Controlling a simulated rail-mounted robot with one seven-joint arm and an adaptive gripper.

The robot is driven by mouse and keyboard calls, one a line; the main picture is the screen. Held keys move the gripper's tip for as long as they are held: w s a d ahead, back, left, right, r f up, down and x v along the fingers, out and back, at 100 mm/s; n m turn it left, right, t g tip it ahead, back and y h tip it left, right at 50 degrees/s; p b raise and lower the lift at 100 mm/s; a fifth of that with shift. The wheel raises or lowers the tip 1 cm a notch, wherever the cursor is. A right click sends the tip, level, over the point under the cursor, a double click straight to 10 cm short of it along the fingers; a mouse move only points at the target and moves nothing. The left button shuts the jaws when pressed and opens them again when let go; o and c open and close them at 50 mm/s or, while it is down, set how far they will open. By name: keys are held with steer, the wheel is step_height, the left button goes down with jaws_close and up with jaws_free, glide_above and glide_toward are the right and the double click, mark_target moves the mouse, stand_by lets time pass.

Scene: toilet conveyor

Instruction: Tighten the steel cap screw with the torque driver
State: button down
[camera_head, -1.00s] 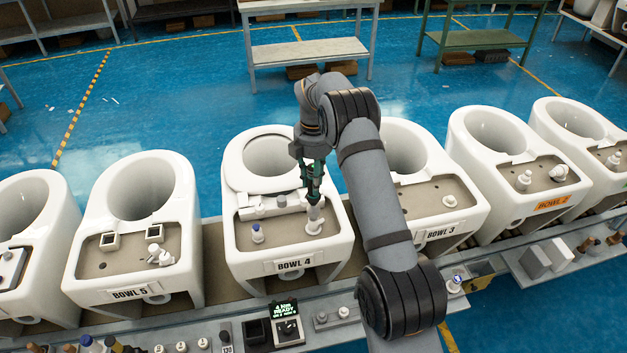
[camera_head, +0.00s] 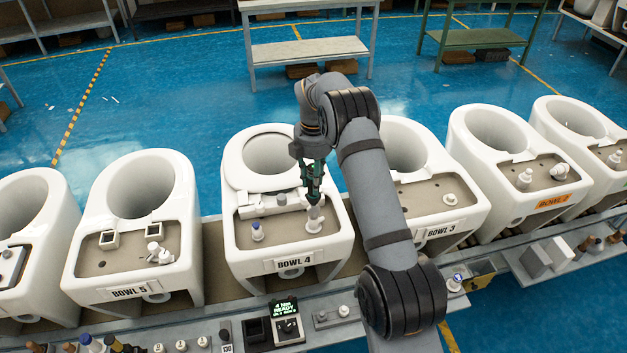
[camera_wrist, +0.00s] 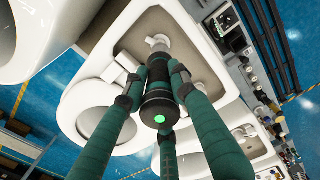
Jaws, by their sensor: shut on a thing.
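My gripper (camera_head: 313,180) is over the right part of the deck of the toilet marked Bowl 4 (camera_head: 240,262). In the wrist view its green fingers (camera_wrist: 160,95) are closed around a dark cylindrical tool with a lit green dot, which I take as the torque driver (camera_wrist: 158,108). The driver points down at a pale grey fitting (camera_head: 315,224) on the deck, which also shows in the wrist view (camera_wrist: 158,41). I cannot tell whether the driver's tip touches it. The steel cap screw cannot be made out; the driver and fingers cover that spot.
Bowl 5 (camera_head: 85,275) and Bowl 3 (camera_head: 470,215) flank this one. A display (camera_head: 284,308) reading "4 Nm READY" stands on the front ledge.

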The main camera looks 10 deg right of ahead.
steer(key=shift+f, duration=0.75)
stand_by(0.7)
steer(key=shift+s+p, duration=0.1)
steer(key=shift+p, duration=0.5)
stand_by(1.1)
steer(key=shift+r, duration=0.1)
stand_by(0.5)
steer(key=shift+r+p, duration=2.15)
steer(key=shift+r, duration=0.35)
